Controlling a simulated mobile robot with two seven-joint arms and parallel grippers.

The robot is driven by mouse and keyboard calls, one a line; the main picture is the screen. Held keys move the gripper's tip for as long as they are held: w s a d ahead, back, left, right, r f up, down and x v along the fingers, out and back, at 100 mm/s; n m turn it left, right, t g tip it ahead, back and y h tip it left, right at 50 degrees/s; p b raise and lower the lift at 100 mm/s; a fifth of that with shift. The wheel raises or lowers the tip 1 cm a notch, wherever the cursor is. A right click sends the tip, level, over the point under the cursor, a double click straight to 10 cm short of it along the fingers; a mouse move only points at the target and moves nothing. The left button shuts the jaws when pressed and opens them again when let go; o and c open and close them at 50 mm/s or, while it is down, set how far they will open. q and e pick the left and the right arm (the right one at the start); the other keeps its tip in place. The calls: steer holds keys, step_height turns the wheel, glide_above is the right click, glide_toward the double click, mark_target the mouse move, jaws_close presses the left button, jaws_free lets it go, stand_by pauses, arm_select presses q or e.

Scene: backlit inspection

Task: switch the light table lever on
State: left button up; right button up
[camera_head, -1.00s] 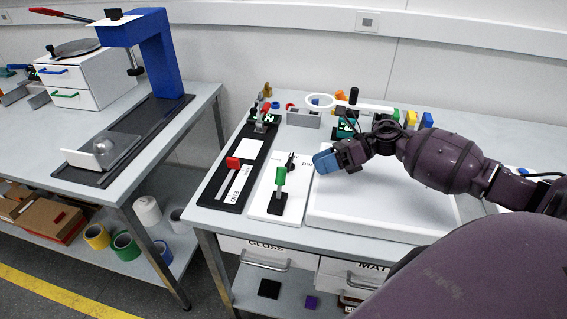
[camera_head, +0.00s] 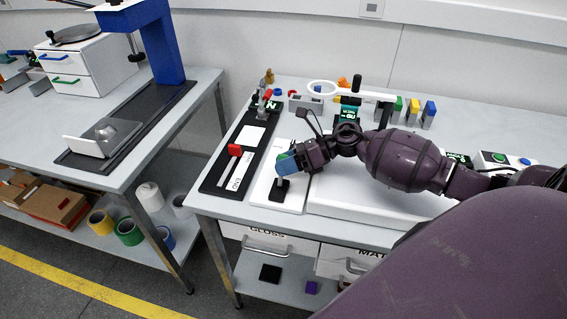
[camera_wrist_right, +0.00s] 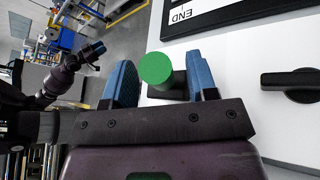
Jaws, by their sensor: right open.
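The lever has a green round handle (camera_wrist_right: 157,68) on a dark stem. Its black base (camera_head: 279,191) stands on a white panel (camera_head: 264,181) left of the white light table (camera_head: 330,208). My right gripper (camera_head: 284,163) is at the lever and covers most of its handle in the head view. In the right wrist view my right gripper (camera_wrist_right: 164,80) is open, with one blue finger on each side of the green handle. The handle does not look clamped. What seems to be my left gripper (camera_wrist_right: 97,48) shows small and far off there; its jaws are unclear.
A black knob (camera_wrist_right: 290,86) sits on the white panel beside the lever. A black slider board with a red handle (camera_head: 235,150) lies to the left. A ring on a white arm (camera_head: 322,88) and several coloured blocks stand behind. Drawers (camera_head: 264,239) are below the front edge.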

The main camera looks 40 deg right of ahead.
steer(key=shift+a, duration=0.2)
steer(key=c, duration=0.6)
jaws_close()
